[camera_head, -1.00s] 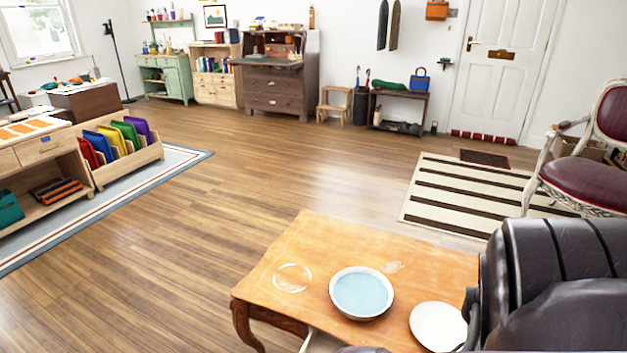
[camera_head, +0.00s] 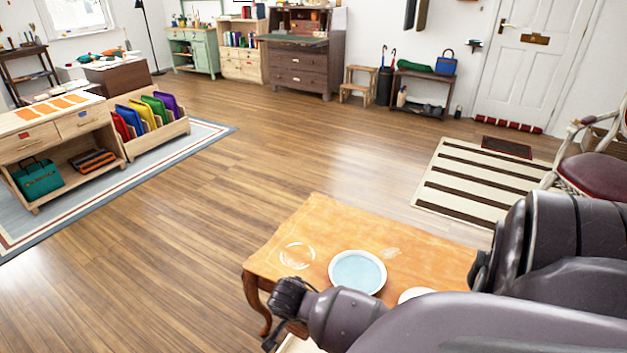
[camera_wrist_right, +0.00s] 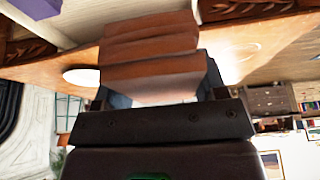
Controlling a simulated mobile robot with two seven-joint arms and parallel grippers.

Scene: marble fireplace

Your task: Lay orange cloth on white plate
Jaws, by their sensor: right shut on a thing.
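In the right wrist view, a folded brownish-orange cloth (camera_wrist_right: 150,60) sits between the fingers of my right gripper (camera_wrist_right: 160,92), which is shut on it. I cannot make out the held cloth in the head view. My left gripper is not in view.
The wooden table (camera_head: 325,222) also bears a pale bowl with a light-blue inside (camera_head: 357,271) and a white ring mark (camera_head: 298,256). Orange sheets (camera_head: 52,106) lie on the cabinet at left. A red-seated chair (camera_head: 597,172) stands at right. The middle floor is clear.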

